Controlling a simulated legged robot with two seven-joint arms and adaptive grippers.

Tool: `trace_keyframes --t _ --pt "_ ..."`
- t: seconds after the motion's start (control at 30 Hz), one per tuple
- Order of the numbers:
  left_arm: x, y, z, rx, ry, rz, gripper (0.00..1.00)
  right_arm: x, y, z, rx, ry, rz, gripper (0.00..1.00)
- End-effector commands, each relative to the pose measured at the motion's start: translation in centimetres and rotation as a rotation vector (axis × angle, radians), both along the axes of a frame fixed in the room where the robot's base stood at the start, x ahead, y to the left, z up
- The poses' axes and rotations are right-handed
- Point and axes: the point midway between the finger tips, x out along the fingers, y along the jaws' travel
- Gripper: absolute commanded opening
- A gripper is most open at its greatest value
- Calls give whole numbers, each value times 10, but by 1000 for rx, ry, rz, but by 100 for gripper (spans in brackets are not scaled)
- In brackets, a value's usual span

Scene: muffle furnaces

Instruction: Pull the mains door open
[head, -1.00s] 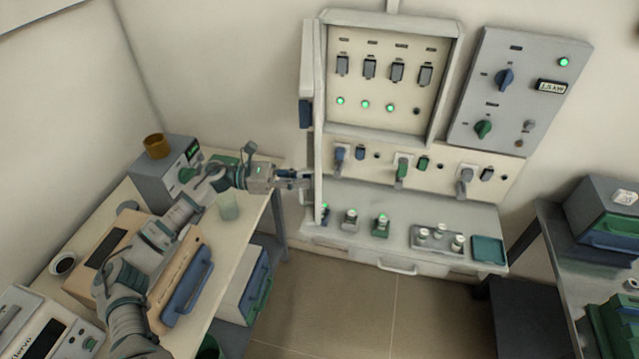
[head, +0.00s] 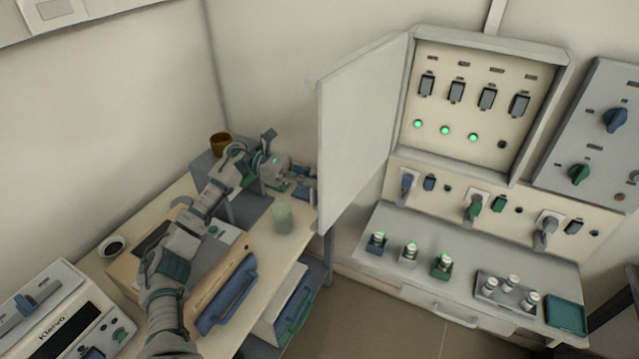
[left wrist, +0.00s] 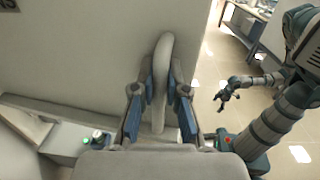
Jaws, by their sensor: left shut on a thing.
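The mains door (head: 362,130) is a pale grey panel hinged on the left side of the mains cabinet (head: 484,100). It stands swung wide open, its inner face showing in the head view. My left gripper (head: 304,184) is at the door's free edge, its tips partly hidden behind the panel. In the left wrist view my left gripper (left wrist: 160,92) is shut on the grey loop handle (left wrist: 163,55), with a finger on each side. My right gripper (left wrist: 228,94) shows small in the left wrist view, away from the door; its jaws are too small to read.
Inside the cabinet are several dark switches and green lamps. Below, a grey shelf (head: 400,222) bears small jars and a green tray (head: 566,316). The left bench (head: 190,190) holds a translucent beaker (head: 283,216) near the door and a brown cup (head: 220,143).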

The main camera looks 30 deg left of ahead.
Motion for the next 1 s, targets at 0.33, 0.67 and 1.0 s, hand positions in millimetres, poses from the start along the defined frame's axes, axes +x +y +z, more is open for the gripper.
trace_keyframes --t 0.33,0.67,1.0 --pt "1 3 3 -7 -4 7 0 0 2 1 -1 1 0 96" --pt "0 1 3 -5 -3 4 39 0 3 1 0 1 0 96" --pt "-5 35 1 -7 -1 8 39 0 1 1 -1 -1 1 96"
